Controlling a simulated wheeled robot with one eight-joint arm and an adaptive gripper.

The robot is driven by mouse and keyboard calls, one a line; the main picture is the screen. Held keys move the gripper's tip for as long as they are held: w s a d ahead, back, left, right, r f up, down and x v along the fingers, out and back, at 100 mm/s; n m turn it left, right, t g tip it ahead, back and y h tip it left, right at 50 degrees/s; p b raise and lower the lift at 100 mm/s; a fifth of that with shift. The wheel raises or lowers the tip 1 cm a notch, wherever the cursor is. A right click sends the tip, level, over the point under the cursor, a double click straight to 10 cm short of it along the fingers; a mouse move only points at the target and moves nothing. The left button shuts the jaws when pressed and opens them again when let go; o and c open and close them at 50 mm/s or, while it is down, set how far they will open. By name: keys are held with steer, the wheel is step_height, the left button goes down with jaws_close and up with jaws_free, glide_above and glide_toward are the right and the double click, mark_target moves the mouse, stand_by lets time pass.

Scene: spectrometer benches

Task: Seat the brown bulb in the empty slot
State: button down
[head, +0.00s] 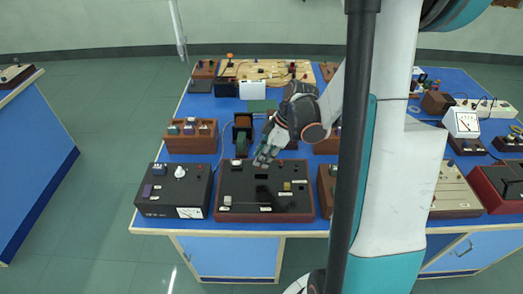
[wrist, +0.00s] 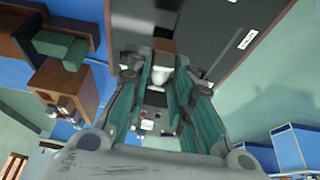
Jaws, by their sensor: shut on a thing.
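My gripper (head: 266,155) is above the back part of a black instrument box (head: 233,180) with red-brown sides. In the wrist view its teal fingers (wrist: 162,62) are shut on the brown bulb (wrist: 162,47), which shows a brown block end and a pale white part between the pads. The box's dark top also fills the upper wrist view (wrist: 215,30). In the head view the fingers hide the bulb. I cannot tell whether the bulb touches the box.
A small yellowish block (head: 287,186) sits on the box top near the recess. A black box with a white knob (head: 180,172) stands close on the left. Wooden holders (head: 190,143) stand behind. The blue bench's front edge (head: 260,226) lies just before the box.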

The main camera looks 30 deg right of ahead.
steer(key=shift+f+b, duration=2.6)
steer(key=shift+f, duration=0.9)
steer(key=c, duration=1.3)
jaws_free()
steer(key=shift+c, duration=0.2)
steer(key=v, duration=1.2)
steer(key=shift+w+a, duration=0.1)
